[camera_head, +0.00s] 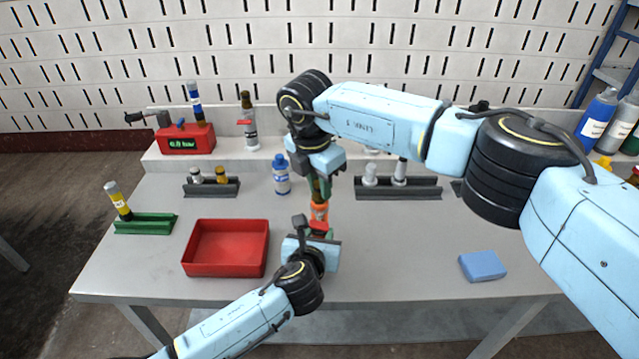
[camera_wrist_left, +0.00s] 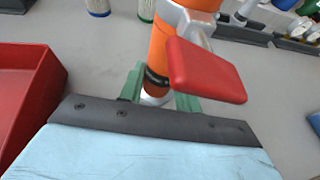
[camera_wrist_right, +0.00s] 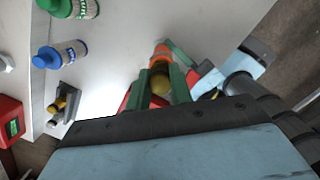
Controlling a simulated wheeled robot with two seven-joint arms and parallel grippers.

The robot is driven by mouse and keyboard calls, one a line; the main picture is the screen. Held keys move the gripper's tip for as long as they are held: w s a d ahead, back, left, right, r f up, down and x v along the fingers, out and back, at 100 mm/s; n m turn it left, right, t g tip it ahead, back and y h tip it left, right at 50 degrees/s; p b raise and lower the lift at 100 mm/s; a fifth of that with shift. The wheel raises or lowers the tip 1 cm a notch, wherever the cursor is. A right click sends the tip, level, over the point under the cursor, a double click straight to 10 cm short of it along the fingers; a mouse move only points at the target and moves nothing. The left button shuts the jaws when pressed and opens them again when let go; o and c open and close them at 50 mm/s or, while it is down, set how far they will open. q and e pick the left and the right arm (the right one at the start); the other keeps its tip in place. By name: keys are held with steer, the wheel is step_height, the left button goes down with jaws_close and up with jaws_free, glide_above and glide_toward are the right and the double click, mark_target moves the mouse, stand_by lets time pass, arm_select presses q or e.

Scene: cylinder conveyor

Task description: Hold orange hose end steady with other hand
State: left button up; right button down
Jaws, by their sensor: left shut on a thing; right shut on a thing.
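The orange hose end (camera_head: 320,212) stands roughly upright between my two grippers above the table. My left gripper (camera_head: 320,236) is shut on its lower part, from the front. In the left wrist view the orange body (camera_wrist_left: 158,50) has a red lever (camera_wrist_left: 205,72) and a grey fitting, and the green fingers close around its lower end. My right gripper (camera_head: 318,180) is above it, shut on a piece with a round brass-coloured end (camera_wrist_right: 160,84) in the right wrist view. Orange shows just beyond that piece. The joint between them is partly hidden by the fingers.
A red tray (camera_head: 189,263) lies left of the grippers. A green holder (camera_head: 146,224) with a yellow-and-dark cylinder stands farther left. A blue-capped bottle (camera_head: 281,178) is close behind. A red gauge box (camera_head: 187,139) is on the back ledge. A blue block (camera_head: 483,266) lies right; table around it is clear.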

arm_select(q)
steer(key=shift+f, duration=0.1)
arm_select(e)
steer(key=shift+r, duration=0.15)
steer(key=shift+r, duration=0.45)
steer(key=shift+r, duration=0.2)
steer(key=shift+r, duration=0.4)
steer(key=shift+r, duration=0.1)
arm_select(q)
steer(key=shift+a, duration=0.1)
steer(key=o, duration=1.1)
steer(key=shift+o, duration=0.2)
arm_select(e)
step_height(320, 180, up, 8)
steer(key=shift+r, duration=0.25)
